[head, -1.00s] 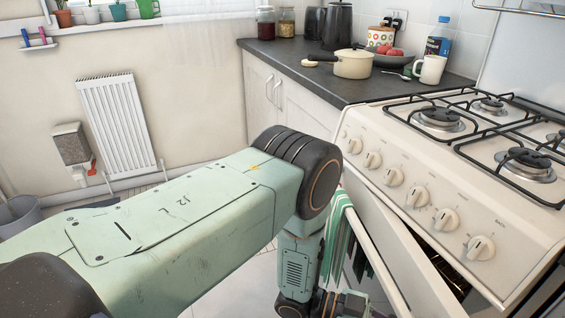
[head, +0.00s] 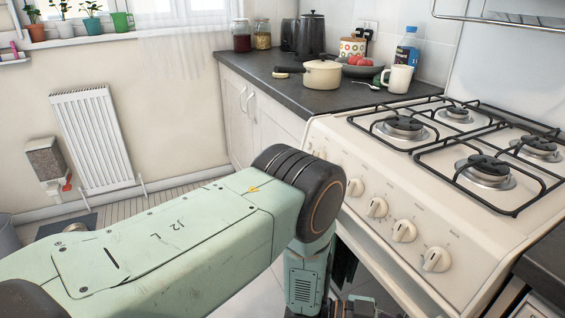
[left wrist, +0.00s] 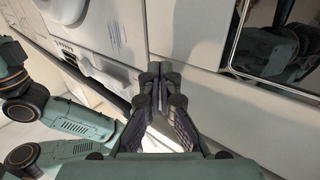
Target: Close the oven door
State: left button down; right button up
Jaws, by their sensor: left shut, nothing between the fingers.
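The cream stove (head: 440,150) stands at the right in the head view. The upper edge of its oven door (head: 385,262) shows below the knobs, partly hidden by my left arm. A dark glass panel (left wrist: 280,45), likely the oven door's window, reflects my body at the upper right. My right gripper is out of view.
Gas burners with black grates (head: 490,165) top the stove. A dark counter (head: 285,92) holds a cream pot (head: 322,75), a white mug (head: 399,79) and a kettle (head: 311,36). A radiator (head: 92,135) hangs on the left wall. A white appliance front (left wrist: 95,25) shows in the left wrist view.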

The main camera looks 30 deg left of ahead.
pick_arm(q)
jog(key=shift+w+d+r+t, duration=0.15)
jog(key=shift+w+d+t, duration=0.3)
jog(key=shift+w, duration=0.2)
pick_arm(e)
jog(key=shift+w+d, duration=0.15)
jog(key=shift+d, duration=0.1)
pick_arm(q)
jog(key=shift+w, duration=0.1)
jog(key=shift+d, duration=0.2)
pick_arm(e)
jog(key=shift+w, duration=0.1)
